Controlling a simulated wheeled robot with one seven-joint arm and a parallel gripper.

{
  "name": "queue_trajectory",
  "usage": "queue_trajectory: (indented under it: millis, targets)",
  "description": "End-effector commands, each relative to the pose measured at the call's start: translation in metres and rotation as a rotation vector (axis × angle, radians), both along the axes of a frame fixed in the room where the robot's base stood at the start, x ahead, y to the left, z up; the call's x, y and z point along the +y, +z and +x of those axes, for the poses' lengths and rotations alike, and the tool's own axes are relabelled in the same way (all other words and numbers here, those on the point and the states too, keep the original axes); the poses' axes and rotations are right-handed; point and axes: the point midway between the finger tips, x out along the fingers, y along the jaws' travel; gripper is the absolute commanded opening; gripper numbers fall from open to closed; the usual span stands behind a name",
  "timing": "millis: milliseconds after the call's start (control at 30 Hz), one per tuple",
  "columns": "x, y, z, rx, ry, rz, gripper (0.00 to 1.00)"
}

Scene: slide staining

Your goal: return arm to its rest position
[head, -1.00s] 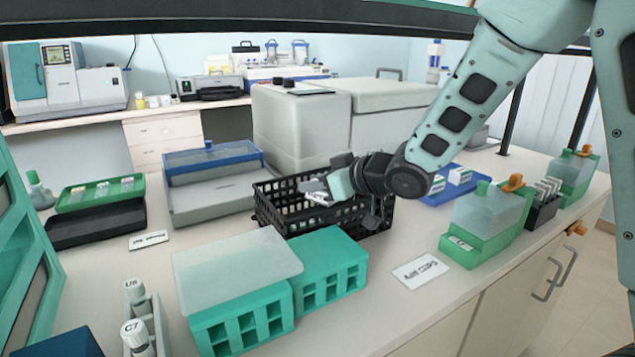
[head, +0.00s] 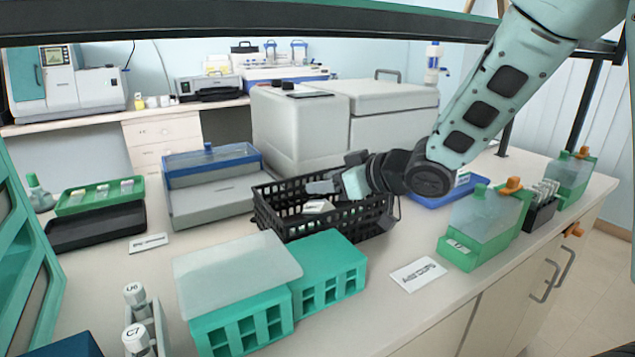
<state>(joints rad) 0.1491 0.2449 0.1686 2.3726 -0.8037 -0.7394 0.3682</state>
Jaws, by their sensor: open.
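My gripper (head: 322,187) is open above the black mesh basket (head: 285,221), over its back part. My arm reaches in from the upper right. A small whitish item (head: 317,206) lies in the basket below the gripper, apart from the fingers. Its details are too small to tell. The basket stands on the bench, and its right end is partly hidden behind my wrist.
Teal racks (head: 330,272), one under a pale lid (head: 235,262), stand in front of the basket. Green bottles (head: 478,222) and a blue tray (head: 425,194) are to the right. A large grey machine (head: 300,130) stands behind. An overhead bar (head: 250,24) crosses the top.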

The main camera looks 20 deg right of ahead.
Motion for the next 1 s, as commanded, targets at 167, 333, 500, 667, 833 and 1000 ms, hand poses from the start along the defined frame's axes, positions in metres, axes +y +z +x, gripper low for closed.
queue_trajectory:
  millis: [167,333,500,667,833,1000]
  targets:
    - [-0.022,0.019,-0.031,-0.002,-0.003,-0.001,0.54]
    - [-0.036,0.029,-0.053,-0.001,-0.003,0.0,0.54]
    - [-0.043,0.033,-0.064,-0.001,-0.001,0.001,0.54]
    - [-0.044,0.033,-0.066,0.001,0.0,0.001,0.54]
    - [-0.033,0.034,-0.066,0.037,-0.027,-0.055,0.54]
    - [-0.005,0.029,-0.082,0.175,-0.095,-0.202,0.54]
